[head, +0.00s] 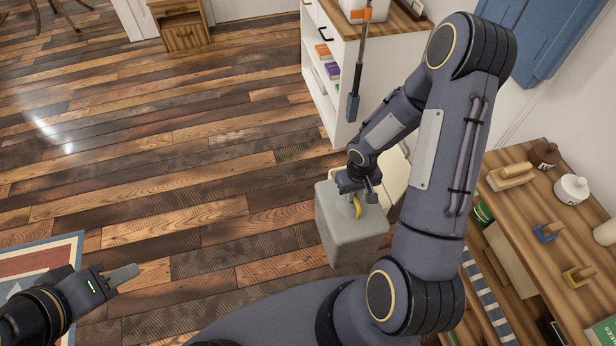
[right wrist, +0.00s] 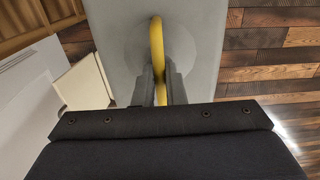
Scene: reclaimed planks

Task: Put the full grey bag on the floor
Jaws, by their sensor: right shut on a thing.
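The grey bag (head: 348,232) is a boxy grey block with a yellow handle (head: 357,207) on top. It is upright in the head view, right of centre, beside the white shelf unit. My right gripper (head: 357,192) is above it and shut on the yellow handle. The right wrist view shows the grey top (right wrist: 203,35) and the handle (right wrist: 157,50) between the two fingers (right wrist: 160,88). I cannot tell whether the bag's underside touches the floor. My left gripper (head: 124,275) is at the lower left, away from the bag; its finger gap is not clear.
Wide plank floor (head: 160,160) lies clear left of the bag. A white shelf unit (head: 342,85) stands behind it, with a cream panel or box (head: 396,172) close by. A wooden shelf (head: 535,205) with brushes and jars is at the right. A striped rug (head: 35,262) lies lower left.

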